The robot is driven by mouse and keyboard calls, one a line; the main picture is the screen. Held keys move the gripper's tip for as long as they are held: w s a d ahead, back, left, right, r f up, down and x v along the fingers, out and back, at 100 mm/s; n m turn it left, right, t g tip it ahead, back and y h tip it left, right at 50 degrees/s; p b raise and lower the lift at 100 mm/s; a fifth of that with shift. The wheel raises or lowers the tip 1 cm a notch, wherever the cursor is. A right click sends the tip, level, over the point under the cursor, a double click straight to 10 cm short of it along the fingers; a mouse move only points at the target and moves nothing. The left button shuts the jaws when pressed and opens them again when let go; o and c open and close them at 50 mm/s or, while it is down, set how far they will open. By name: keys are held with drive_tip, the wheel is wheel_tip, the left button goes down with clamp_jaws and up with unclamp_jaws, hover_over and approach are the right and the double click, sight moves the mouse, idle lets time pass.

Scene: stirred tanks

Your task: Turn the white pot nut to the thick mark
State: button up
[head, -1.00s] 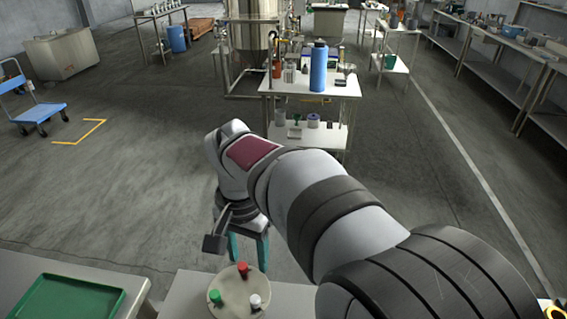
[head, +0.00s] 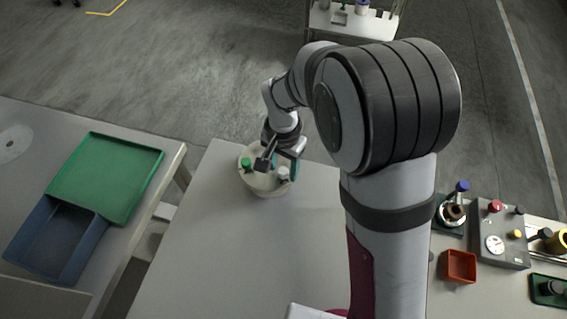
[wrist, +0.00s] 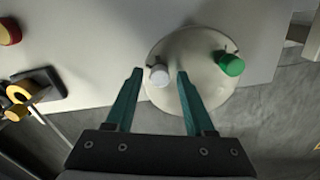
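The white pot nut (head: 283,174) stands on a round pale disc (head: 262,187) near the far edge of the table. In the wrist view the white nut (wrist: 159,76) appears between the tips of my gripper's teal fingers (wrist: 160,72), with a gap on each side. My gripper (head: 283,163) is open, above the disc. A green nut (wrist: 231,64) stands on the disc to the right in the wrist view and to the left in the head view. The red nut is not visible on the disc now. I cannot make out the thick mark.
On the left table are a green tray (head: 78,192) and a blue bin (head: 40,252). At right are a grey control box (head: 510,248), an orange-red bin (head: 459,265) and a dark green tray (head: 545,301). The table front of the disc is clear.

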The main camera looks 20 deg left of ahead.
clamp_jaws()
drive_tip(key=shift+m, duration=0.3)
drive_tip(key=m, duration=0.5)
drive_tip(key=shift+m, duration=0.4)
drive_tip(key=m, duration=0.5)
drive_tip(key=shift+m, duration=0.3)
drive_tip(key=shift+o, duration=0.9)
unclamp_jaws()
